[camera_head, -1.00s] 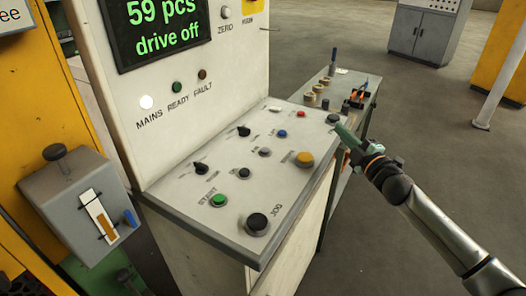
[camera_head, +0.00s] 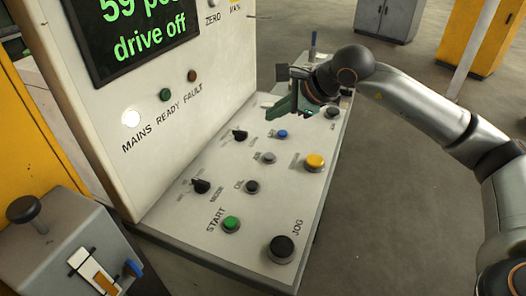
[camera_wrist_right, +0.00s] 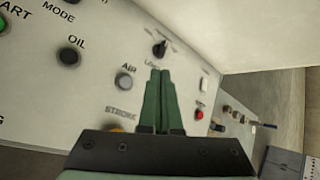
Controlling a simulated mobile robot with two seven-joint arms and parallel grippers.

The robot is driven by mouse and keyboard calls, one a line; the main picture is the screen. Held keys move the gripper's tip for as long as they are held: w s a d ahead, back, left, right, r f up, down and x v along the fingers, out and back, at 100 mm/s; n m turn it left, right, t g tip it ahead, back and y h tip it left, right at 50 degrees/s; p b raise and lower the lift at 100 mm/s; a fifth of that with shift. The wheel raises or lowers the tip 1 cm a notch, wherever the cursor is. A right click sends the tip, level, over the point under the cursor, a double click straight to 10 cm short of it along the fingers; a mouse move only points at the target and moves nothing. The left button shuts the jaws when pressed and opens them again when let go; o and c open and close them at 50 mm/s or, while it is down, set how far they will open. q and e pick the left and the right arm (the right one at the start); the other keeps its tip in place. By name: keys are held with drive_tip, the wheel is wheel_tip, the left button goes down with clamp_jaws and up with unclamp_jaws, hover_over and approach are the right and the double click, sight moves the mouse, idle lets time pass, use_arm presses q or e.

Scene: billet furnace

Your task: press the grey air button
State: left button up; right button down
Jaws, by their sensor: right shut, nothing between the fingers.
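The grey air button (camera_head: 268,158) is a small round button on the sloping control panel (camera_head: 190,222), between the blue button (camera_head: 281,134) and the oil button (camera_head: 252,187). The wrist view shows it (camera_wrist_right: 124,81) with the label AIR beside it, just left of the fingers and uncovered. My right gripper (camera_head: 290,106) has green fingers and hangs over the far part of the panel, beyond the air button and apart from it. In the wrist view its fingers (camera_wrist_right: 160,75) are together and empty. My left gripper is out of view.
A yellow button (camera_head: 314,162), a green start button (camera_head: 231,224), a black jog button (camera_head: 282,248) and black selector knobs (camera_head: 240,134) surround the air button. The upright display panel (camera_head: 150,40) rises behind. A grey lever box (camera_head: 80,250) stands at the lower left.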

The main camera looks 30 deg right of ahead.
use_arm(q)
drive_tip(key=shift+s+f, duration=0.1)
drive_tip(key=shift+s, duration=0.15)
use_arm(e)
drive_tip(key=b, duration=0.3)
hover_over(274, 157)
wheel_tip(274, 157, down, 5)
drive_tip(key=shift+r, duration=0.15)
wheel_tip(274, 157, down, 3)
drive_tip(key=shift+f+b, duration=0.1)
drive_tip(key=shift+b, duration=1)
drive_tip(key=shift+w+f+b, duration=0.1)
drive_tip(key=shift+f+b, duration=0.4)
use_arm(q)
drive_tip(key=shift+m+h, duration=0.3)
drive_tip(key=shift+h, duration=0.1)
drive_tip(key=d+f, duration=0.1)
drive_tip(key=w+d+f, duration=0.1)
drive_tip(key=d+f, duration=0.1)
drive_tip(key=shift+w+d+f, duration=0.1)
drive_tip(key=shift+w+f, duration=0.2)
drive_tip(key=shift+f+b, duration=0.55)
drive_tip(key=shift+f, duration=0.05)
use_arm(e)
drive_tip(key=shift+f, duration=0.4)
